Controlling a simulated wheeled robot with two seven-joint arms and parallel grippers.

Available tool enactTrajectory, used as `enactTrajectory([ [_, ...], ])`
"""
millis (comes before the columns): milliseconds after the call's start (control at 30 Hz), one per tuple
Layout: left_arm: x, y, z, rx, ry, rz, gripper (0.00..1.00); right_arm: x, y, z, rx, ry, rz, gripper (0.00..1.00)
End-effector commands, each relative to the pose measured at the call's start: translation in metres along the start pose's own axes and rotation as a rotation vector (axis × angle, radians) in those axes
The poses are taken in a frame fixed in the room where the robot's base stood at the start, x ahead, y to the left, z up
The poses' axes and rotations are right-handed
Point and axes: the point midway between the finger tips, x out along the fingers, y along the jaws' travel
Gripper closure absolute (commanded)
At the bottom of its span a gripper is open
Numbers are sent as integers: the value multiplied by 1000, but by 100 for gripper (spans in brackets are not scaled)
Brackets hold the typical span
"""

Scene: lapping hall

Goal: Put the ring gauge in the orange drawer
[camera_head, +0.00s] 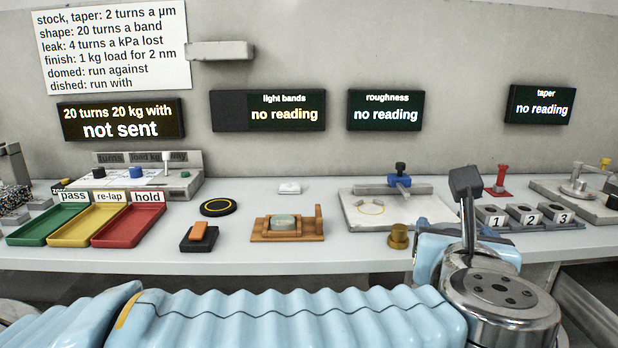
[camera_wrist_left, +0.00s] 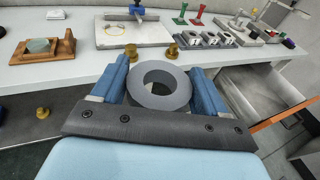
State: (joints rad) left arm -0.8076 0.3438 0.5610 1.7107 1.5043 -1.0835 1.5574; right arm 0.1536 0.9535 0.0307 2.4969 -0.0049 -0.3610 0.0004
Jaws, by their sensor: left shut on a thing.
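The ring gauge (camera_wrist_left: 165,103), a thick grey ring with an open centre, is held between the two blue fingers of my left gripper (camera_wrist_left: 163,70) in the left wrist view. My left gripper is shut on it, in front of the bench edge. In the head view the left hand (camera_head: 440,245) is partly behind my wrist, and the ring is hidden. The orange drawer (camera_wrist_left: 285,115) stands pulled out below the bench at the right of the left wrist view; its orange front edge and grey inside show. The ring is left of the drawer, apart from it. My right gripper is not in view.
The bench (camera_head: 340,260) carries green, yellow and red trays (camera_head: 128,228), a wooden holder (camera_head: 260,236), a plate (camera_head: 415,212) and numbered blocks (camera_head: 525,215). A brass piece (camera_head: 398,236) stands near the front edge. Open space lies between hand and drawer.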

Motion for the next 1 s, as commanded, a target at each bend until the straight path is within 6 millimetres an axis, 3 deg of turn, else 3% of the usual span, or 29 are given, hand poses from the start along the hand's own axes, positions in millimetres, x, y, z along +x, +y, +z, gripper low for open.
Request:
enactTrajectory([
  [333, 18, 62, -43, -7, 4, 52, 65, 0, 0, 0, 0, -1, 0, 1],
  [567, 38, 133, -93, -17, 6, 109, 65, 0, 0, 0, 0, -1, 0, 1],
  [900, 90, 312, -221, -49, 19, 252, 65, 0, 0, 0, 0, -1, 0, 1],
  [1000, 103, 355, -251, -58, 15, 284, 65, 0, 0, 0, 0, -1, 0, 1],
])
